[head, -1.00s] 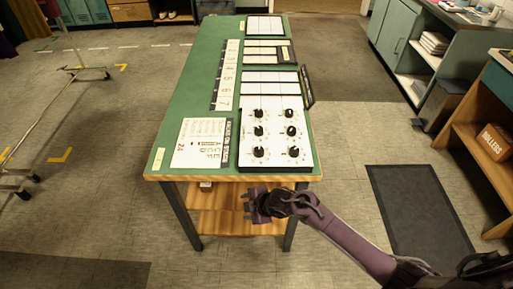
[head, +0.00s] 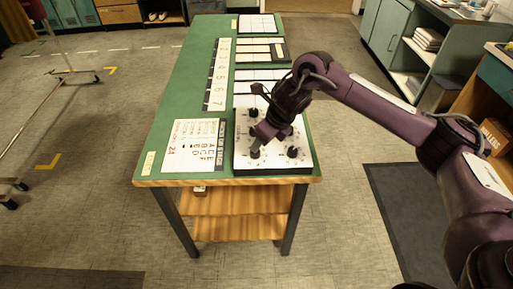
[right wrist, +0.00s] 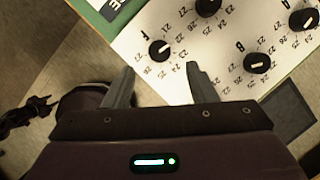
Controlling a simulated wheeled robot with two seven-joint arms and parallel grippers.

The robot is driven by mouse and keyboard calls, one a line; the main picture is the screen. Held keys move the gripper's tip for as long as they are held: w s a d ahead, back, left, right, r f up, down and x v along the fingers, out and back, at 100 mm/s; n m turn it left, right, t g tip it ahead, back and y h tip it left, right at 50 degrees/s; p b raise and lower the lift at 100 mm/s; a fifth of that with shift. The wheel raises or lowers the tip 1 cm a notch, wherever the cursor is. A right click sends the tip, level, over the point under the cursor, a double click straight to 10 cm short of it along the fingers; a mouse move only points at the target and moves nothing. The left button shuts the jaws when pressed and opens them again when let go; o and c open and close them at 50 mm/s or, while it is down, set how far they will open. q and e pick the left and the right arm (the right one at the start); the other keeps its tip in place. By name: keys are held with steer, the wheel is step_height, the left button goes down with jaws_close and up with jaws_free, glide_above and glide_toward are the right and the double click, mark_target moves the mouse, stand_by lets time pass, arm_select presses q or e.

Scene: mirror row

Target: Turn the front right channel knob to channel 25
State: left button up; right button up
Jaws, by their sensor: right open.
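The white knob panel (head: 303,164) lies at the front of the green table, with several black knobs. The front right channel knob (head: 292,152) shows in the head view, clear of my right gripper. In the right wrist view it is the black knob (right wrist: 257,63) right of the fingers; its exact setting is hard to read. My right gripper (head: 258,145) is open and empty over the panel's front left. In the right wrist view its fingertips (right wrist: 158,68) point toward the front left knob (right wrist: 160,49), which shows beyond the gap between them. My left gripper is out of view.
A printed card (head: 188,147) lies left of the panel, and a number strip (head: 217,75) lies farther back. The green table (head: 180,85) ends in a wooden front edge. A dark mat (head: 405,215) lies on the floor at right.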

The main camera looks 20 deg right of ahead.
steer(key=x, duration=0.6)
steer(key=shift+w+a+f+p, duration=0.15)
steer(key=shift+p, duration=0.15)
steer(key=c, duration=1)
